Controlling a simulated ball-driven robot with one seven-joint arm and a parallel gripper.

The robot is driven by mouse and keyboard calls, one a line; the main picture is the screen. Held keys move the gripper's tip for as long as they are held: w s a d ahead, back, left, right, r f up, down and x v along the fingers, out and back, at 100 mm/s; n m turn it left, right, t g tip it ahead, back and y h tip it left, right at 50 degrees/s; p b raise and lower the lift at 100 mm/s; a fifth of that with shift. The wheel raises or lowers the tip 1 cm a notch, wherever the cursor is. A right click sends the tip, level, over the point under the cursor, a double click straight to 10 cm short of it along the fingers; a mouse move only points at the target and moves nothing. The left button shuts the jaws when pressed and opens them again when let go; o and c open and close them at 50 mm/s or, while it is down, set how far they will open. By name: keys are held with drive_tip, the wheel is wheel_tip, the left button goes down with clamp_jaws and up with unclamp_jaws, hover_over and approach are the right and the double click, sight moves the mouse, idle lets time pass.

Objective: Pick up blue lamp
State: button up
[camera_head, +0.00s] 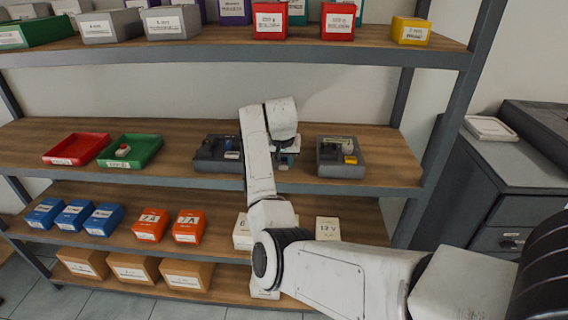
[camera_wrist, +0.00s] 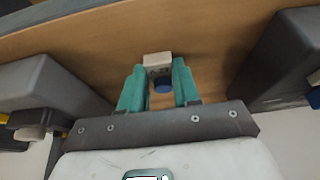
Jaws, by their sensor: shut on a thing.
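The blue lamp is a small pale block (camera_wrist: 157,62) with a round blue cap (camera_wrist: 162,84), seen in the wrist view. My gripper (camera_wrist: 160,85) has its two teal fingers shut on it, one on each side. In the head view my gripper (camera_head: 286,158) is over the middle wooden shelf, between two dark grey bins. The lamp is mostly hidden there behind my arm and fingers. I cannot tell whether it touches the shelf.
A dark grey bin (camera_head: 208,160) stands left of my gripper, another grey bin (camera_head: 340,170) stands right. A red tray (camera_head: 76,150) and green tray (camera_head: 144,150) lie further left. The upper shelf (camera_head: 200,54) spans above. A grey cabinet (camera_head: 510,165) stands right.

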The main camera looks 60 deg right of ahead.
sight(284, 158)
drive_tip(key=c, duration=0.4)
drive_tip(key=shift+r, duration=0.5)
wheel_tip(284, 158, up, 2)
drive_tip(key=shift+r+b, duration=0.2)
drive_tip(key=shift+b, duration=0.15)
drive_tip(key=a+r, duration=0.3)
drive_tip(key=a, duration=0.1)
drive_tip(key=w+a+r, duration=0.1)
drive_tip(key=a+r, duration=0.2)
drive_tip(key=a, duration=0.2)
drive_tip(key=a+r, duration=0.3)
drive_tip(key=a, duration=0.2)
drive_tip(key=shift+w+r, duration=0.3)
